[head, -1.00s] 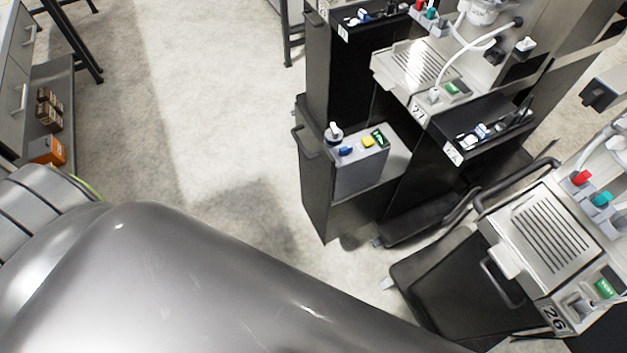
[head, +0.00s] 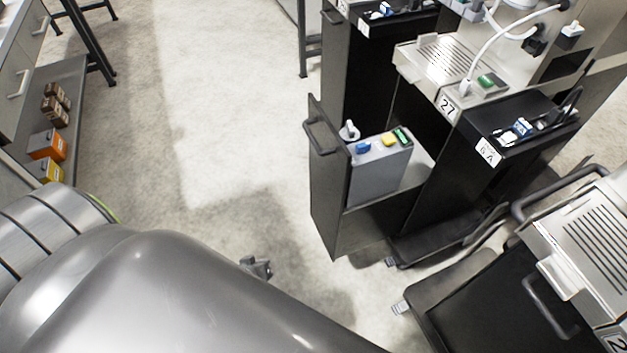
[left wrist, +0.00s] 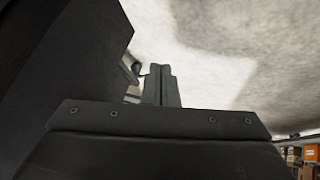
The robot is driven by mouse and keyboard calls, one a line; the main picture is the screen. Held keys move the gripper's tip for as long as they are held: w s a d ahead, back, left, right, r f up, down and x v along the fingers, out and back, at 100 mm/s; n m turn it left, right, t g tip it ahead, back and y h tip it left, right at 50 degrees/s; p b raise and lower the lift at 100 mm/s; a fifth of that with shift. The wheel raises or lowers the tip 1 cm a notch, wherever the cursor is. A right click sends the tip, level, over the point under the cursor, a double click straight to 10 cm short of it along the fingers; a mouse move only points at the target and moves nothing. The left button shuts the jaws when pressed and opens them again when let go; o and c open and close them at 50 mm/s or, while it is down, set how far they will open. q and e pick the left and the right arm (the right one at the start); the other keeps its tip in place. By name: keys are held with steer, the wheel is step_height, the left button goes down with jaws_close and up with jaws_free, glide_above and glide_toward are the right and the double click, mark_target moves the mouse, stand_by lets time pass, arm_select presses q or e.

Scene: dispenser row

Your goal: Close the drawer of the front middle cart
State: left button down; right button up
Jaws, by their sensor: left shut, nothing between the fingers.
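In the head view, the drawer (head: 335,195) of the black middle cart (head: 478,135) stands pulled out to the left. Its tall dark front panel bears a handle (head: 320,137). Inside sits a grey box (head: 378,172) with blue, yellow and green items on top and a white object beside it. My left arm fills the lower left and hides most of its own hand. A small grey part, apparently the tip of my left gripper, shows beyond the arm, apart from the drawer. In the left wrist view, my left gripper (left wrist: 160,85) has its fingers together and empty. My right gripper is out of view.
A machine labelled 27 (head: 440,75) stands behind the drawer. Another cart (head: 500,310) with a grated top stands at the lower right. Shelves with boxes (head: 46,144) are at the left. Pale floor left of the drawer is clear. A dark panel (left wrist: 60,60) fills the wrist view's left.

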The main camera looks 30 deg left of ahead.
arm_select(q)
steer(key=w+r+n+t+b, duration=0.6)
steer(key=w+r+b, duration=0.2)
steer(key=w+b, duration=0.35)
step_height(320, 180, up, 12)
steer(key=w+d+n+t+b, duration=0.2)
steer(key=n+t+b, duration=0.2)
steer(key=n+b, duration=0.25)
steer(key=w+d, duration=0.1)
steer(key=w, duration=1.1)
steer(key=shift+w+d+m+b, duration=0.15)
steer(key=shift+w+m+b, duration=0.1)
steer(key=shift+m+b, duration=0.2)
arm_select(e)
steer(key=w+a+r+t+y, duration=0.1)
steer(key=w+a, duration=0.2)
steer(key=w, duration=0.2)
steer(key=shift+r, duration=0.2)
